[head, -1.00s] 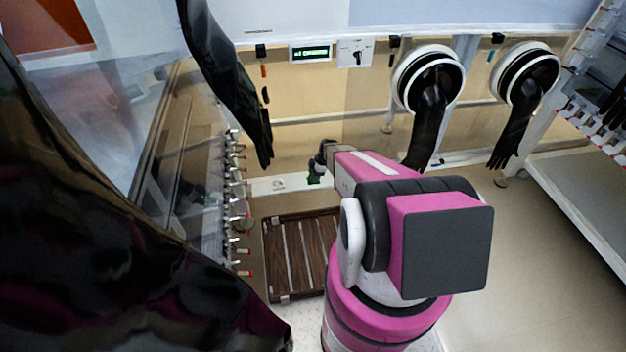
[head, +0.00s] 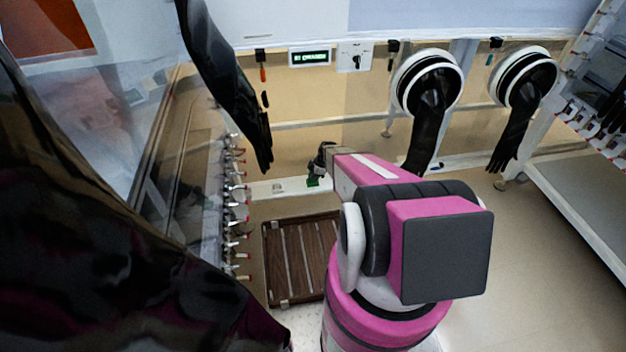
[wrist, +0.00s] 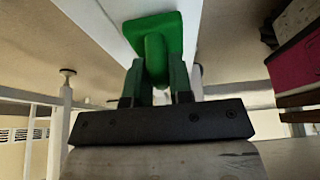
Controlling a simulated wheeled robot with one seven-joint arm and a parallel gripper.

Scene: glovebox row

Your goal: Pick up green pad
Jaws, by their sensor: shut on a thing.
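The green pad (wrist: 151,30) shows in the wrist view as a flat green plate with a rounded grip. My gripper (wrist: 158,75) has its two green-lined fingers closed on that grip, one on each side. In the head view the green pad (head: 312,182) is a small green patch at the tip of my gripper (head: 315,172), by a narrow white ledge (head: 262,188). I cannot tell whether the pad touches the ledge.
A brown slatted rack (head: 300,262) lies on the floor below the ledge. A row of red-tipped valves (head: 238,205) lines the left side. Black gloves hang from white ports (head: 428,82) behind and to the right. Open floor (head: 500,270) lies at the right.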

